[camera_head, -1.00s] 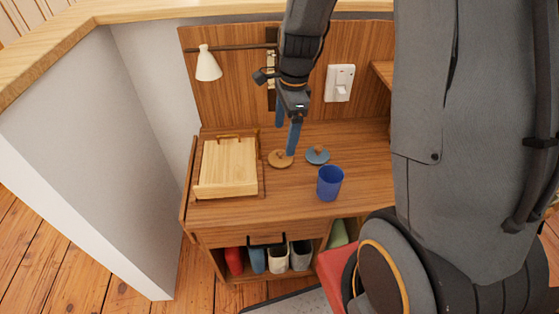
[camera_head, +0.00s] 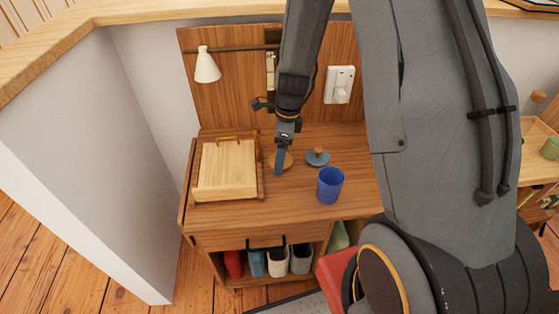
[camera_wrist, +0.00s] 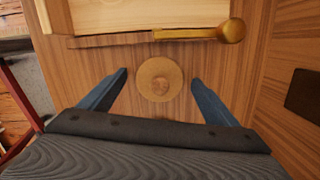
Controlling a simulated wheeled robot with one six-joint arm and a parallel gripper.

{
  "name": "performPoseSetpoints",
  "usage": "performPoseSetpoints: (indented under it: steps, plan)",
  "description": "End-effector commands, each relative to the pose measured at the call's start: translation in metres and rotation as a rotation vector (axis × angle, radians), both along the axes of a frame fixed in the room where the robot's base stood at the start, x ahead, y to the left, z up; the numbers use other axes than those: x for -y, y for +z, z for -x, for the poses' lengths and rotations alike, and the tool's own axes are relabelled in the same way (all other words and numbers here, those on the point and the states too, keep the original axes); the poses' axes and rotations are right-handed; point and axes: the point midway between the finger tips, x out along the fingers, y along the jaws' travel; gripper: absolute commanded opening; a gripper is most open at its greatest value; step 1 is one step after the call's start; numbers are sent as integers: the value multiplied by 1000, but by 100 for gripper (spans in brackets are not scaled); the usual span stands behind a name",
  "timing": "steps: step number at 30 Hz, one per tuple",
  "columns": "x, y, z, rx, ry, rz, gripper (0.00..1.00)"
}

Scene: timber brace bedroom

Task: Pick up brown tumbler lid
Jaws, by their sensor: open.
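The brown tumbler lid (camera_wrist: 159,79) is a round, light-brown disc with a small knob, lying flat on the wooden cabinet top. In the wrist view it sits between and a little beyond the two blue fingers of my gripper (camera_wrist: 160,95), which is open and empty. In the head view my gripper (camera_head: 279,165) points down over the lid (camera_head: 287,160) and hides part of it. I cannot tell the height of the fingertips above the top.
A blue lid (camera_head: 317,156) and a blue tumbler (camera_head: 330,185) stand to the right of the brown lid. A wooden box (camera_head: 227,172) is on the left. A white lamp (camera_head: 207,66) hangs on the back panel. The front of the cabinet top (camera_head: 270,215) is clear.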

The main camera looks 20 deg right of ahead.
Motion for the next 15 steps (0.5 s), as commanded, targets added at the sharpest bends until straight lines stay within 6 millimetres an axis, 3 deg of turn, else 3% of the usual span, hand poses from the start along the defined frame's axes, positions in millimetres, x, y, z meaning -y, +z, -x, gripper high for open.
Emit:
performPoseSetpoints:
  steps: [7,15]
  plan:
    - [0,-2,0,0,0,0,83]
    - [0,-1,0,0,0,0,40]
